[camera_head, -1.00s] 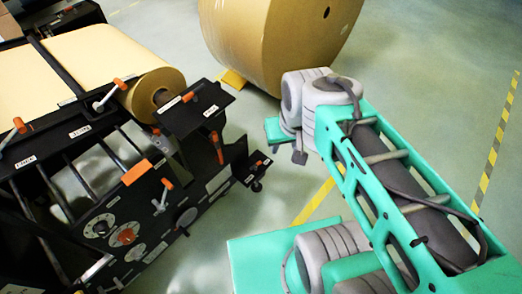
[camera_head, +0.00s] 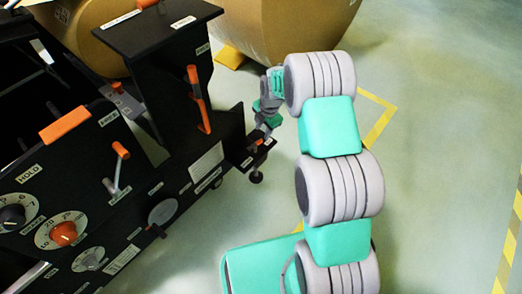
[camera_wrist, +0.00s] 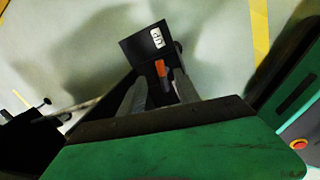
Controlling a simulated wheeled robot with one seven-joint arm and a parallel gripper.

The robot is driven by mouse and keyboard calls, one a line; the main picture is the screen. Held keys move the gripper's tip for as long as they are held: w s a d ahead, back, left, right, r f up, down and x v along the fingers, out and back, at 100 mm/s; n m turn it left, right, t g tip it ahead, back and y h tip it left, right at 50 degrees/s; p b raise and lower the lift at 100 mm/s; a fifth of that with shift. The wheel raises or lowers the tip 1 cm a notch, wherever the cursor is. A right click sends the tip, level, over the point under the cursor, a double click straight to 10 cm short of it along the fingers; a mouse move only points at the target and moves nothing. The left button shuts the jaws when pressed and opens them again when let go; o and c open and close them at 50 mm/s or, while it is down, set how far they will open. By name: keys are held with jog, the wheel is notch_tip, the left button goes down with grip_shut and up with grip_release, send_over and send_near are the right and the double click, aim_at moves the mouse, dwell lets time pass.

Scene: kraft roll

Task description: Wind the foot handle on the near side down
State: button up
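The foot handle is a small orange grip (camera_wrist: 162,68) on a black plate (camera_wrist: 143,46) with a white label that appears to read UP, in the wrist view. My gripper (camera_wrist: 160,80) has its two grey fingers apart, one on each side of the orange grip. I cannot tell whether they touch it. In the head view my gripper (camera_head: 264,130) hangs low at the machine's near right corner, just above the labelled foot plate (camera_head: 247,162). Its fingers and the handle are small and partly hidden there.
The black machine (camera_head: 175,90) fills the left, with an orange lever (camera_head: 198,97), an orange-tipped crank (camera_head: 120,150) and an orange knob (camera_head: 63,233). A large kraft roll (camera_head: 280,30) stands behind. Floor to the right is clear, with yellow tape lines.

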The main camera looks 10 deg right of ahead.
aim_at(260, 140)
jog(key=f+b, duration=0.1)
jog(key=f, duration=0.1)
jog(key=w+f, duration=0.1)
jog(key=f, duration=0.2)
jog(key=f+b, duration=0.1)
jog(key=f, duration=0.1)
jog(key=shift+w+a+f+b, duration=0.15)
jog(key=shift+w+a+b, duration=0.05)
jog(key=shift+a+b, duration=0.1)
grip_shut()
